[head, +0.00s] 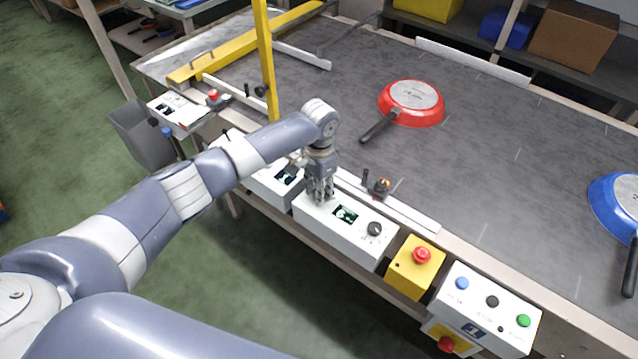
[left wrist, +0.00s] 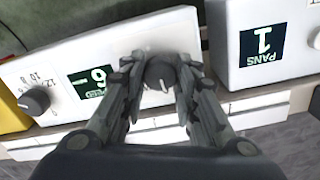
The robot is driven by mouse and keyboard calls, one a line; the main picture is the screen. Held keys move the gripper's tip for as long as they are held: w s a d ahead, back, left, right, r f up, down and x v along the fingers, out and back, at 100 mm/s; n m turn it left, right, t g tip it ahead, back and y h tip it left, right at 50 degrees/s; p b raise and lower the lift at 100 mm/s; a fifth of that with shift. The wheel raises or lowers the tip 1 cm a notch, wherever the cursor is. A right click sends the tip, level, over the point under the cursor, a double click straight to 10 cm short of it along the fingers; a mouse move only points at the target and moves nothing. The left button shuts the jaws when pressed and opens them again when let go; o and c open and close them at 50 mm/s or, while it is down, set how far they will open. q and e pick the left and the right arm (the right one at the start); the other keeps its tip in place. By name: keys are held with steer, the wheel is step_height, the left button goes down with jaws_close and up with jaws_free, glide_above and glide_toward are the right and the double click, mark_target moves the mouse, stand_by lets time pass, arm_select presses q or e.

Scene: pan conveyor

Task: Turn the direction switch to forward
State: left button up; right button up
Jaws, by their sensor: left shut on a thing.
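The direction switch, a dark round knob (left wrist: 160,73) with a white pointer line, sits on the white control box (head: 326,222). It shows between my fingers in the left wrist view; its label cannot be read. My left gripper (head: 320,196) points down at the left end of this box in the head view. In the left wrist view my left gripper (left wrist: 159,80) has a finger on each side of the knob and is shut on it. In the head view the fingers hide the knob. My right gripper is not in view.
A yellow emergency-stop box (head: 415,268) and a button box (head: 488,312) stand to the right. A red pan (head: 411,103) and a blue pan (head: 618,208) lie on the conveyor.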

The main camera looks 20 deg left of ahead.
arm_select(q)
steer(key=m+p, duration=0.1)
steer(key=m, duration=0.3)
steer(key=shift+m, duration=0.3)
steer(key=m+p, duration=0.1)
steer(key=m, duration=0.3)
steer(key=shift+m, duration=0.3)
steer(key=o, duration=1.1)
steer(key=shift+r, duration=0.2)
step_height(320, 180, up, 12)
steer(key=shift+f, duration=0.15)
